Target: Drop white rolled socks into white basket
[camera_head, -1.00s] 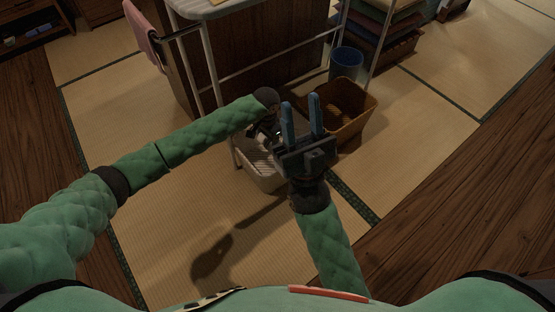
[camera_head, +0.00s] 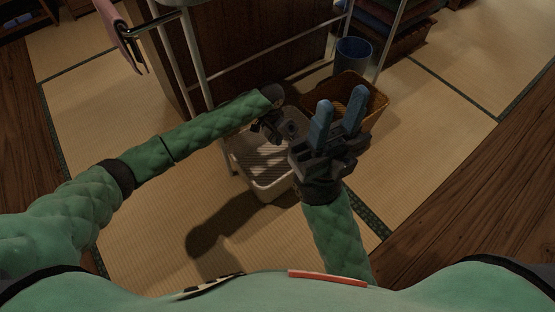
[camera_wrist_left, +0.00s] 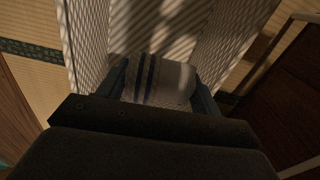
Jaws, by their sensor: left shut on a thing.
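The white basket (camera_head: 268,188) stands on the tatami in the middle of the head view. Its slatted wall (camera_wrist_left: 85,38) and shaded floor show in the left wrist view. My left gripper (camera_head: 274,136) is over the basket's back part. In the left wrist view it is shut on the white rolled socks (camera_wrist_left: 160,82), which have dark blue stripes. The socks are over the basket's inside; I cannot tell how high. In the head view they are hidden by the gripper. My right gripper (camera_head: 337,122) is open and empty, right of the basket, with its blue fingers apart.
A brown basket (camera_head: 372,98) stands right behind my right gripper, with a blue bin (camera_head: 352,54) behind it. A metal rack with pale posts (camera_head: 201,68) rises behind the white basket. A pink cloth (camera_head: 112,22) hangs at upper left. Tatami in front is clear.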

